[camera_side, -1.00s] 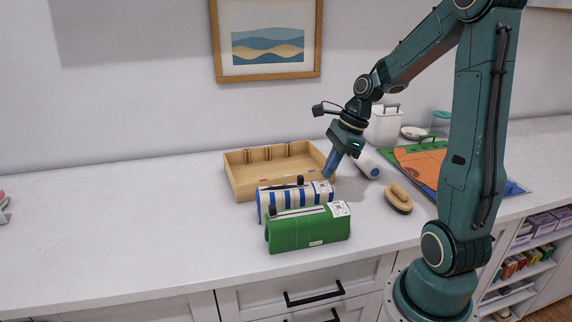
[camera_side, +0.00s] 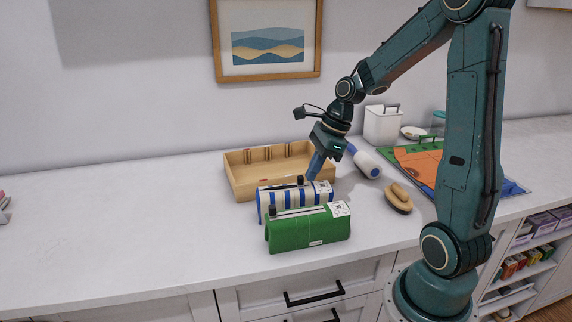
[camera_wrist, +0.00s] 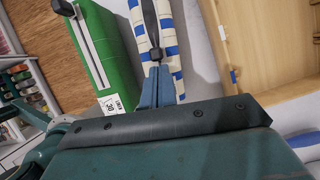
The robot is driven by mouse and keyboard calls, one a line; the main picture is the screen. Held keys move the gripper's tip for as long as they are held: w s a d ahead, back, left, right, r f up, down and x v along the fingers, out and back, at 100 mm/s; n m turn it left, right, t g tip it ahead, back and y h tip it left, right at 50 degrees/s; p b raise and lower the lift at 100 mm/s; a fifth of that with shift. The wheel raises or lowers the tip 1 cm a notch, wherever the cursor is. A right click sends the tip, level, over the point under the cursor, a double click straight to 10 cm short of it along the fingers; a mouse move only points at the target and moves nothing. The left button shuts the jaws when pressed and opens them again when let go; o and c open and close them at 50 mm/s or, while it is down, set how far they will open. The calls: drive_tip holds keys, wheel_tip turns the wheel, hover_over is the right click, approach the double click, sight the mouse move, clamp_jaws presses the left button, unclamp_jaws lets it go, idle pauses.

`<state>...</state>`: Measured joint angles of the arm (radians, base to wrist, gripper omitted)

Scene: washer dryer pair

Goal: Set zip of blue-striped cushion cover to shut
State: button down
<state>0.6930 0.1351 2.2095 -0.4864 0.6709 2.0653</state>
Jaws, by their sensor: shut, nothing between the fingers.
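The blue-striped cushion cover (camera_side: 281,206) lies on the counter, just behind the green cover (camera_side: 308,231). Its zip shows a dark gap along the top, with a dark slider (camera_side: 300,180) toward the right end. In the wrist view the striped cover (camera_wrist: 136,14) has the open dark gap running up to the slider (camera_wrist: 155,53). My gripper (camera_side: 312,178) is shut and empty, pointing down at the right end of the striped cover. In the wrist view its fingertips (camera_wrist: 156,69) are close to the slider; I cannot tell whether they touch. The gripper hides the cover's right end there.
A wooden tray (camera_side: 240,186) stands right behind the striped cover. A brush (camera_side: 398,198), a white-and-blue roller (camera_side: 364,160) and a colourful mat (camera_side: 480,180) lie to the right. A white canister (camera_side: 383,126) stands at the back.

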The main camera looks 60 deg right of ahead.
sight(271, 189)
drive_tip(key=w+a, duration=0.3)
drive_tip(key=w, duration=0.1)
drive_tip(key=w+a, duration=0.3)
drive_tip(key=shift+w+a, duration=0.35)
drive_tip(key=shift+s+d, duration=0.1)
drive_tip(key=shift+s+d, duration=0.5)
drive_tip(key=shift+s, duration=0.05)
drive_tip(key=shift+s+d+r, duration=0.25)
drive_tip(key=shift+s+d, duration=0.25)
drive_tip(key=shift+s+d+r, duration=0.2)
drive_tip(key=shift+s+d, duration=0.25)
drive_tip(key=shift+s, duration=0.05)
drive_tip(key=v, duration=0.9)
drive_tip(key=shift+a+r, duration=0.1)
drive_tip(key=shift+a, duration=0.05)
